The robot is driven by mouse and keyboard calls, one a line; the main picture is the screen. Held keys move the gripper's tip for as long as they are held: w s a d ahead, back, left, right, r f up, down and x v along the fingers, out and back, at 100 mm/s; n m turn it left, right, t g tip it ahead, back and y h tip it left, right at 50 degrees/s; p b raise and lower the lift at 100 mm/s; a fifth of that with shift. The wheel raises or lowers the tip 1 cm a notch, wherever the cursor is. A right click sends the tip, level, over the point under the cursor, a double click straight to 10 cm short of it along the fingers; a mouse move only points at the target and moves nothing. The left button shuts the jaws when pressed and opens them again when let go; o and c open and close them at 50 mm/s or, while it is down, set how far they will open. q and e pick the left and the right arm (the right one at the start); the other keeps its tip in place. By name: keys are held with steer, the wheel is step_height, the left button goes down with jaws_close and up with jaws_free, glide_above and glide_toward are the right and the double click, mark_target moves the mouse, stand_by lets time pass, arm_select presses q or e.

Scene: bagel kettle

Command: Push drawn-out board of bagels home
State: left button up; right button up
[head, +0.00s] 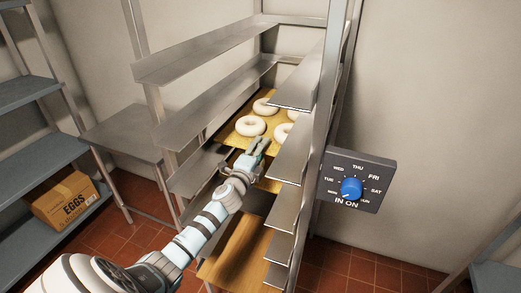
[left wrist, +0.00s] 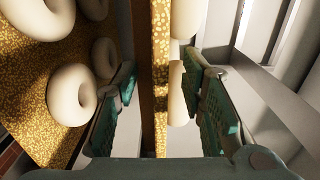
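A yellow, speckled board (head: 233,137) carries several pale bagels (head: 251,125) between the rails of the metal rack in the head view. My left gripper (head: 258,148) is at the board's near end. In the left wrist view, its two fingers (left wrist: 160,108) stand apart on either side of a board edge (left wrist: 160,60) seen nearly edge-on, with bagels (left wrist: 184,18) on its right side. Contact cannot be told. Another speckled surface with bagels (left wrist: 72,88) lies left of that edge. The board's far end is hidden. My right gripper is not in view.
Metal shelves (head: 205,57) flank the board. A plain wooden surface (head: 242,245) lies low in the rack. A dial box (head: 363,178) with a blue knob is fixed at the right post. A steel table (head: 122,137) and a carton marked EGGS (head: 66,202) are left.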

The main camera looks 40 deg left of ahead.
arm_select(q)
steer(key=v, duration=0.7)
steer(key=shift+w+f, duration=0.1)
stand_by(0.4)
steer(key=s+d+f+n+g, duration=0.1)
steer(key=s+f+n+g, duration=0.45)
steer(key=f, duration=0.95)
steer(key=s+f+n+g, duration=0.1)
steer(key=s+f+g, duration=0.2)
steer(key=s+f, duration=0.85)
steer(key=s+d+f+n+g+h, duration=0.2)
steer(key=s+d+f+n+g, duration=0.2)
steer(key=s+f, duration=0.7)
steer(key=s+d+f+n+g+h, duration=0.1)
steer(key=s+d+f+n+g, duration=0.2)
steer(key=s+d+f, duration=0.6)
steer(key=s+f+n, duration=0.1)
steer(key=s+f, duration=0.1)
steer(key=s, duration=0.8)
steer(key=shift+d+f+g+h, duration=0.15)
steer(key=shift+f+g+h, duration=0.05)
steer(key=shift+g+h, duration=0.2)
